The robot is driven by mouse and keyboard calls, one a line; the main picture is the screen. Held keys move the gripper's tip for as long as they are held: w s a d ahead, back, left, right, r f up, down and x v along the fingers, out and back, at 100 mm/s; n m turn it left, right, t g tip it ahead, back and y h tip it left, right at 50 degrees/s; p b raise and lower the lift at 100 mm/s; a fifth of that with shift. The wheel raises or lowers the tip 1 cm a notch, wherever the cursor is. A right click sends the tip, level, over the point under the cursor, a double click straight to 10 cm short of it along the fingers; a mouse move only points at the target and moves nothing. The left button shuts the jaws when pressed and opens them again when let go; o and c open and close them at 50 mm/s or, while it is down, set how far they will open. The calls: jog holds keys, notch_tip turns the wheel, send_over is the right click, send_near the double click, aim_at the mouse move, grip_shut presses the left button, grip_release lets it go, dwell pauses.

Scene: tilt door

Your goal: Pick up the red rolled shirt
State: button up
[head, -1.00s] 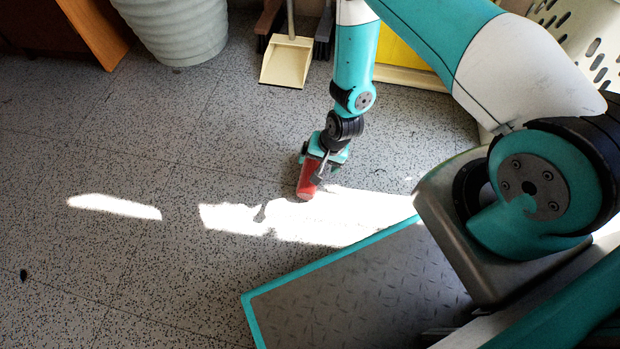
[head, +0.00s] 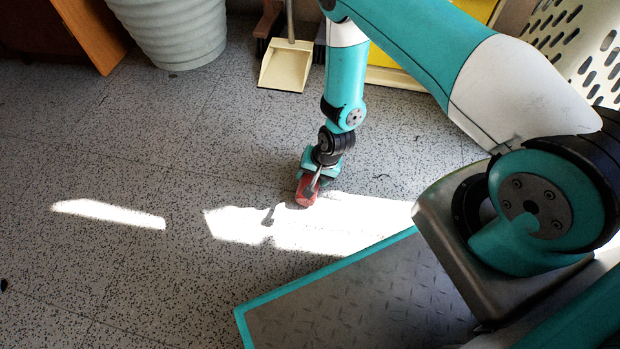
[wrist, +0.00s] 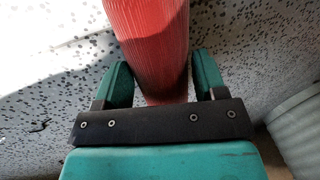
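The red rolled shirt (head: 306,191) is at the near end of my gripper (head: 313,180) in the head view, beside the sunlit patch of floor. In the wrist view the red rolled shirt (wrist: 155,40) is a ribbed red cylinder running out of the top of the picture.
A beige dustpan (head: 285,66) stands at the back, with a ribbed grey pot (head: 170,30) to its left. A perforated cream basket (head: 575,45) is at the back right. The speckled floor (head: 110,160) at the left is clear.

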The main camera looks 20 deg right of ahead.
jog(key=c, duration=0.5)
jog(key=shift+r, duration=0.1)
